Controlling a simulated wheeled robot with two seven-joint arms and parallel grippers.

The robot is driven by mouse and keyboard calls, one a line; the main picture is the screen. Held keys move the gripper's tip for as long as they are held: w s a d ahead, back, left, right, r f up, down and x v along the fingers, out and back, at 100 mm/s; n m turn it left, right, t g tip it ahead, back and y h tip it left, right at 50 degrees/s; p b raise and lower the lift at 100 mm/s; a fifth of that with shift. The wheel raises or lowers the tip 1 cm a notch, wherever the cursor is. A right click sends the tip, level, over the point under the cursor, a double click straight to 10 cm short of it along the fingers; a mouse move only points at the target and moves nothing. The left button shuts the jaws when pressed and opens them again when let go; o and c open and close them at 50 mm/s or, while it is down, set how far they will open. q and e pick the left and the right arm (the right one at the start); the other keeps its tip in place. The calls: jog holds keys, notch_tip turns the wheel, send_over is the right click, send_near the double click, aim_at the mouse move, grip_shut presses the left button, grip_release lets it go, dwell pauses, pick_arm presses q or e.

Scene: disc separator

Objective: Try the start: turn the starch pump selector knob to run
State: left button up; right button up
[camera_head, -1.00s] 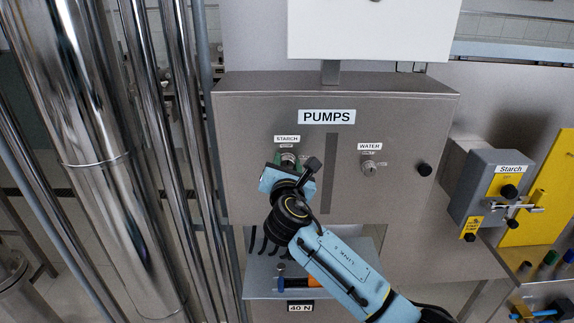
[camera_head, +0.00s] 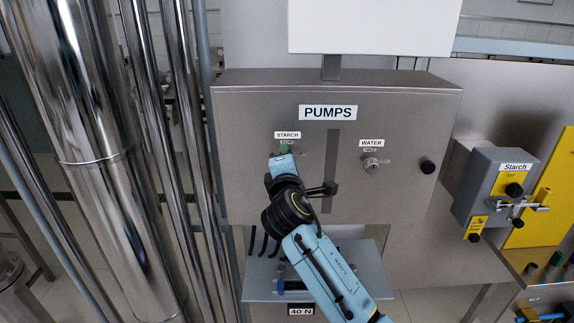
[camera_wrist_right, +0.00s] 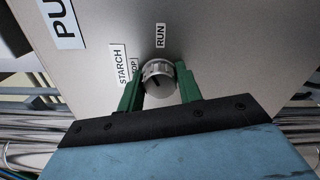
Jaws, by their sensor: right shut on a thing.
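The starch pump selector knob (camera_wrist_right: 158,80) is a round, ribbed metal knob with a dark mark on its face. In the right wrist view it sits between the two green fingers of my right gripper (camera_wrist_right: 158,88), which is shut on it. The RUN label (camera_wrist_right: 160,35) stands above the knob there, and the STOP label beside it is partly covered by a finger. I cannot tell exactly where the mark points. In the head view my right gripper (camera_head: 284,149) reaches the panel under the STARCH label (camera_head: 287,135) and hides the knob. My left gripper is not in view.
The water knob (camera_head: 371,164) is to the right on the same grey PUMPS panel (camera_head: 240,110). A black panel latch (camera_head: 427,166) is at its right edge. A grey Starch box (camera_head: 480,190) with a handle stands further right. A shelf (camera_head: 365,270) is below; steel pipes are left.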

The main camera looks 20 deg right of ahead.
jog(key=m+b, duration=0.1)
jog(key=m, duration=0.4)
jog(key=shift+b, duration=0.4)
jog(key=shift+m, duration=0.4)
jog(key=o, duration=1)
jog(key=b+v, duration=0.2)
jog(key=v, duration=1.1)
jog(key=shift+s, duration=0.25)
jog(key=shift+a, duration=0.1)
